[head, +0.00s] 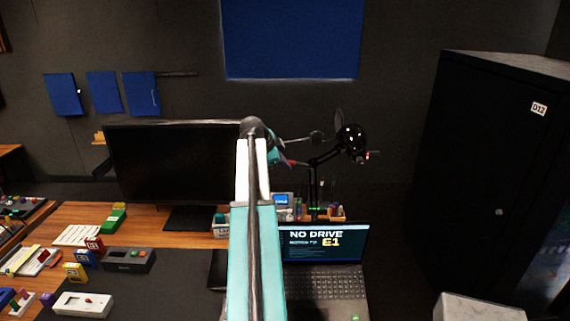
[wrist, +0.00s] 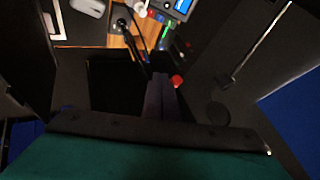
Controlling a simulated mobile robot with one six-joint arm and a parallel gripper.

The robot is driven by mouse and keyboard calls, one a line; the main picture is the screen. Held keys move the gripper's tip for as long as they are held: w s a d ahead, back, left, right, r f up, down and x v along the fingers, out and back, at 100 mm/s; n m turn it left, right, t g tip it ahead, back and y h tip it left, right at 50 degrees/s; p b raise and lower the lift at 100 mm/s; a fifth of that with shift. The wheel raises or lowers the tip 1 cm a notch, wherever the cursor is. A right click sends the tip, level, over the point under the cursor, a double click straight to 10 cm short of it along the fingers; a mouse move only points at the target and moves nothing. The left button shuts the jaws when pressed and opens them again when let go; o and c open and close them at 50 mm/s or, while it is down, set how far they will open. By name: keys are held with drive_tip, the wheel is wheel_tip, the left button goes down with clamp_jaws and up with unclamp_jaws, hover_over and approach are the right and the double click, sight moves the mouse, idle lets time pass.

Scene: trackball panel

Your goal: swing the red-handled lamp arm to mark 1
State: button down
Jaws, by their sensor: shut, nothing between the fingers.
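The black desk lamp (head: 350,140) stands on the desk behind the laptop, its jointed arm (head: 313,185) rising from near the pen holders. A small red handle (head: 370,155) sticks out to the right of the lamp head. In the wrist view, a red knob (wrist: 177,82), which looks like that handle, shows just right of my fingertips; I cannot tell if they touch. My gripper (wrist: 160,78) is shut and empty, its dark fingers together. In the head view my arm hides part of the desk, and the fingers cannot be made out clearly. I cannot make out mark 1.
A monitor (head: 170,165) stands left of my arm, and an open laptop (head: 325,245) lies on the desk in front of the lamp. A tall black cabinet (head: 485,170) stands at the right. Several small boxes and devices crowd the desk's left side. Open space separates lamp and cabinet.

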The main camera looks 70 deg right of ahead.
drive_tip(key=shift+w+d+r, duration=0.1)
drive_tip(key=shift+w+d, duration=0.05)
drive_tip(key=shift+d, duration=0.3)
